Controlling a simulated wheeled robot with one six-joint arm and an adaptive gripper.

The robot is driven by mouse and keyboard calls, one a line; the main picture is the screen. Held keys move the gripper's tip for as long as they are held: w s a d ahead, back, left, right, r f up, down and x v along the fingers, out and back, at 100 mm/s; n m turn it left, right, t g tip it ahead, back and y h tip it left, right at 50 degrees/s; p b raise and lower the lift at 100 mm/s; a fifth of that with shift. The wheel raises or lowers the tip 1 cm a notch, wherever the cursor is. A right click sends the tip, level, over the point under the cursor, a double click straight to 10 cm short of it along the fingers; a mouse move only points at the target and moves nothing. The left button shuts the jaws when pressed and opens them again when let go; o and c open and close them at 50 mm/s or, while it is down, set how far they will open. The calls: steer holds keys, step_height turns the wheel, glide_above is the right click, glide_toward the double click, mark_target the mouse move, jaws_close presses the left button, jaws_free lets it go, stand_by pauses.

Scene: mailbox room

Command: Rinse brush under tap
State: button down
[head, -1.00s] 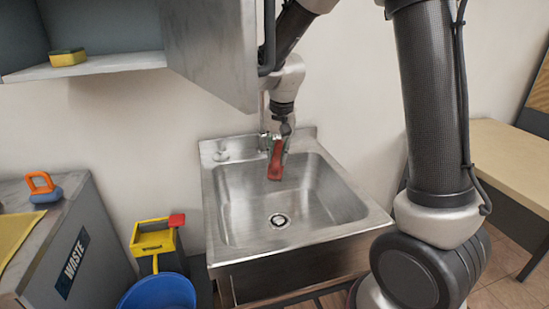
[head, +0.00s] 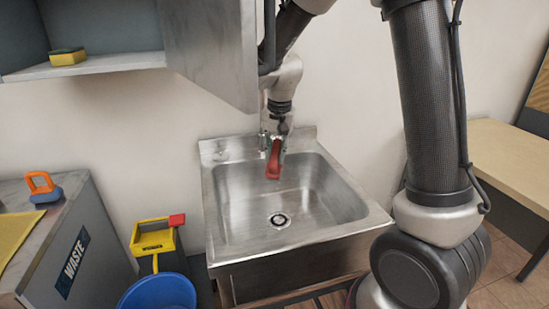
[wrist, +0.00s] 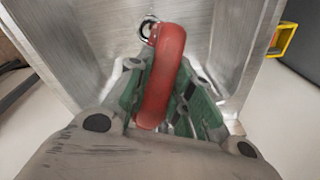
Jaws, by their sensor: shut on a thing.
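My gripper (head: 276,138) points down over the back of the steel sink (head: 235,222). It is shut on a red brush (head: 273,162), which hangs over the basin in front of the tap (head: 263,138). In the wrist view the brush (wrist: 163,80) is a rounded red shape between the green-padded fingers of my gripper (wrist: 160,98); its bristles cannot be made out. The arm and gripper partly hide the tap. I cannot see any running water. The drain (head: 279,220) is bare and lies nearer the sink's front.
A grey cabinet (head: 205,45) hangs close to the left of my arm. A waste counter (head: 60,240) with an orange-handled blue object (head: 44,187) stands left. A yellow mop bucket (head: 155,240) and blue bucket (head: 160,292) stand beside the sink. A bench (head: 510,155) is right.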

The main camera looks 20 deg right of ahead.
steer(key=shift+s+d, duration=0.25)
steer(key=shift+s, duration=0.05)
steer(key=s+a, duration=0.4)
steer(key=a, duration=0.2)
steer(key=shift+s+a, duration=0.25)
steer(key=shift+a, duration=0.1)
stand_by(0.3)
stand_by(0.7)
stand_by(0.4)
steer(key=s+a+r, duration=0.2)
steer(key=a+r, duration=0.2)
steer(key=shift+s, duration=0.4)
stand_by(0.5)
